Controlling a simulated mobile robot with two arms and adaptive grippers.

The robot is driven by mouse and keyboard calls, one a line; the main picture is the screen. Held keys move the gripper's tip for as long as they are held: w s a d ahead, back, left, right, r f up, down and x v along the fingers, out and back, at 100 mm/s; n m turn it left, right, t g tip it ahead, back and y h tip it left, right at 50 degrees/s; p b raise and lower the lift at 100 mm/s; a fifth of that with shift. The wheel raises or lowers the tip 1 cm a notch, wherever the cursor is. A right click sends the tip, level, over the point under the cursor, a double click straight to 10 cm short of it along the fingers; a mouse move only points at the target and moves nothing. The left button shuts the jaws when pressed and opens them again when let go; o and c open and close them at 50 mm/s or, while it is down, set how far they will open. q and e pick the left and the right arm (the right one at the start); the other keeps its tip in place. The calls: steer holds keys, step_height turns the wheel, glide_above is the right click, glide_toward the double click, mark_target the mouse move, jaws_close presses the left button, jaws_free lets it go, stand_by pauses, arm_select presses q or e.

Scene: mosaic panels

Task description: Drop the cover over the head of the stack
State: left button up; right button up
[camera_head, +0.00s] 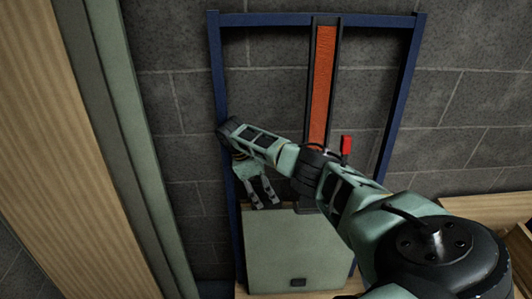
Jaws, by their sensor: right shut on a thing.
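A grey-green boxy panel (295,252) with a small black fitting near its bottom stands low inside a blue frame; it looks like the cover. My right gripper (266,203) points down at the panel's top left edge. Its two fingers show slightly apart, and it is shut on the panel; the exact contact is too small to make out. A tall orange strip (325,75) between black rails rises above the panel. Part of it is hidden behind my right arm. I cannot make out the head of the stack. My left gripper is out of view.
The blue frame (215,70) stands before a grey block wall (460,110). A small red block (346,145) sits right of the orange strip. Wooden boards (490,208) lie at the lower right. A tall wooden panel (45,120) and a grey-green post (125,130) fill the left.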

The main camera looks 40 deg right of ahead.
steer(key=shift+a+f+b, duration=0.2)
steer(key=shift+f+b, duration=0.2)
steer(key=shift+f, duration=0.4)
stand_by(0.4)
steer(key=o, duration=1.2)
steer(key=shift+s, duration=0.1)
steer(key=shift+r, duration=0.1)
